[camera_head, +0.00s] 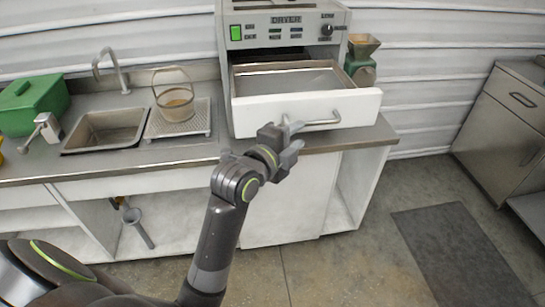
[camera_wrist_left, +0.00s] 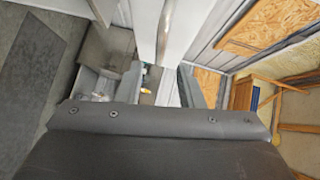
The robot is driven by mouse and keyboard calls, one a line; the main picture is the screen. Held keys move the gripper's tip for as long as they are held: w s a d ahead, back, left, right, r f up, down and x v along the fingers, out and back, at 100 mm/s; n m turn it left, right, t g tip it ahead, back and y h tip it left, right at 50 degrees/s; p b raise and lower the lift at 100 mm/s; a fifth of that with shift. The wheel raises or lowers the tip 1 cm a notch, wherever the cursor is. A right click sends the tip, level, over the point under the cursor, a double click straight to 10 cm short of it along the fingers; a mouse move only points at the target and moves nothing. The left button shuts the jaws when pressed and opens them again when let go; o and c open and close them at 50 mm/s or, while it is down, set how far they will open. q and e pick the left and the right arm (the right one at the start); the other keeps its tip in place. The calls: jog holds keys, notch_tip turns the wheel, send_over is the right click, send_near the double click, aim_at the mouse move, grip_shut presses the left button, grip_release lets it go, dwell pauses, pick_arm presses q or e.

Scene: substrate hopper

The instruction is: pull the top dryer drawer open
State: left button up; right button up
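The dryer (camera_head: 285,30) stands on the counter. Its top drawer (camera_head: 300,108) is pulled well out, showing the metal tray (camera_head: 290,78) inside. The drawer's bar handle (camera_head: 322,122) runs across the white front. My left gripper (camera_head: 297,137) is in front of the drawer, close to the left end of the handle. Its two fingers are apart, with no handle visible between them; whether they touch it I cannot tell. The wrist view shows mostly the dark gripper body and a pale vertical strip above it that I cannot identify. My right gripper is not in view.
Left of the dryer are a wire basket (camera_head: 174,100) on a drain board, a sink (camera_head: 105,130) with tap, and a green box (camera_head: 33,103). A green grinder-like device (camera_head: 361,62) stands right of the dryer. A floor mat (camera_head: 462,255) and clear floor lie at right.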

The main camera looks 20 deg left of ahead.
pick_arm(q)
jog(key=p+v, duration=0.1)
jog(key=v, duration=0.7)
jog(key=shift+s, duration=0.3)
